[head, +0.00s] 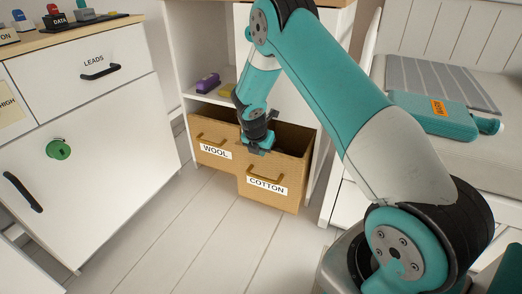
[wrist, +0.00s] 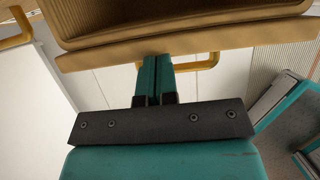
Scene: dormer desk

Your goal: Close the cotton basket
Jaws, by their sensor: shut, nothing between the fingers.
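The cotton basket (head: 272,199) is a tan woven drawer with a COTTON label and a yellow handle (head: 265,176). It stands pulled out of the white shelf unit, its open top and dark inside showing. My gripper (head: 258,150) is shut and empty at the upper front rim of the basket. In the wrist view the closed fingertips (wrist: 156,62) reach the basket's front rim (wrist: 110,54), with parts of the handle (wrist: 208,63) showing on both sides of them. I cannot tell whether they touch.
The wool basket (head: 210,152) sits left of the cotton basket in the same unit. A purple item (head: 208,83) lies on the shelf above. A white cabinet (head: 100,140) stands at left, a bench with a teal case (head: 430,113) at right. The plank floor (head: 190,235) in front is clear.

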